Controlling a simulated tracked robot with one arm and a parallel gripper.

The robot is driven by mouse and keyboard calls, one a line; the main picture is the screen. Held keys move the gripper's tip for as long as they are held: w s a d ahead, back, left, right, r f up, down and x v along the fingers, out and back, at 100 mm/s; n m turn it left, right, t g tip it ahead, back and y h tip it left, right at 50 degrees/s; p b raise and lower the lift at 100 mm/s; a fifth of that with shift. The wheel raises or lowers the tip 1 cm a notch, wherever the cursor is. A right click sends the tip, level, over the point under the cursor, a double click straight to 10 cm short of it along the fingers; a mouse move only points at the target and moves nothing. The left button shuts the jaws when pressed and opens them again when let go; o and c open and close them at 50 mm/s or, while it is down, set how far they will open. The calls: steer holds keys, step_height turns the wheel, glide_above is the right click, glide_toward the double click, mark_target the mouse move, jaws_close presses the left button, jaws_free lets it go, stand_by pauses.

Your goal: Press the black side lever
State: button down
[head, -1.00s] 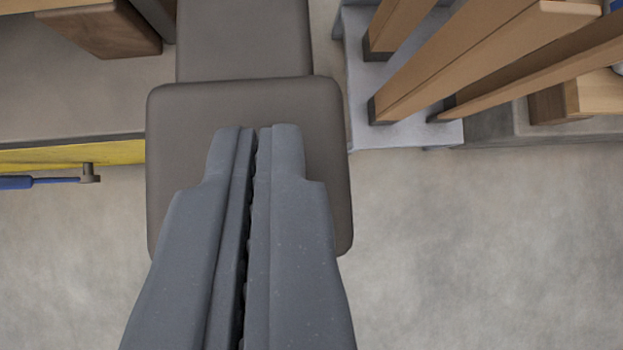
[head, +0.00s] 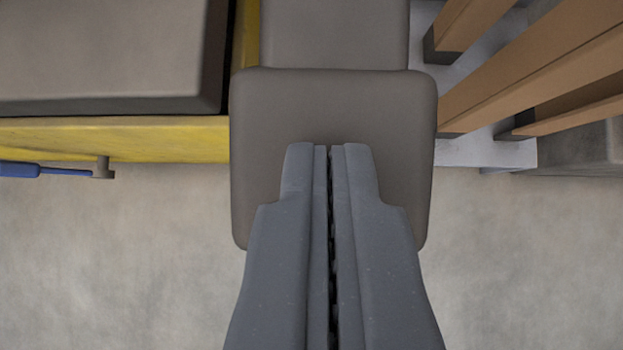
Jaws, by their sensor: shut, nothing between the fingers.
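I cannot make out a black side lever in the head view. My gripper (head: 328,148) points up the picture from the bottom, right of centre. Its two grey fingers are pressed together with nothing between them. The fingertips show in front of a grey-brown block with rounded corners (head: 335,105). I cannot tell whether they touch it. The fingers hide the block's lower middle.
A grey slab with a dark edge (head: 105,55) lies upper left above a yellow side face (head: 130,140). A blue-handled rod with a grey end (head: 103,168) is at the left. Brown slats (head: 545,60) stand on a pale base (head: 485,152) at the right. The floor below is clear.

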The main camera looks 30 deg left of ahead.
steer(key=shift+s+d+f+g, duration=0.1)
steer(key=shift+s+d+f, duration=0.15)
steer(key=shift+f, duration=0.25)
steer(key=shift+s+d+f+g, duration=0.1)
steer(key=shift+s+f, duration=0.2)
steer(key=shift+f, duration=0.25)
steer(key=shift+s+d+f+g, duration=0.1)
steer(key=shift+s+d+f, duration=0.15)
steer(key=shift+f, duration=0.25)
steer(key=shift+s+r, duration=0.1)
steer(key=shift+s, duration=0.05)
steer(key=w+a+r+p+v, duration=0.1)
steer(key=p+v, duration=0.5)
steer(key=v, duration=0.7)
steer(key=shift+s+r, duration=0.15)
steer(key=shift+r, duration=0.25)
steer(key=shift+a, duration=0.1)
stand_by(0.7)
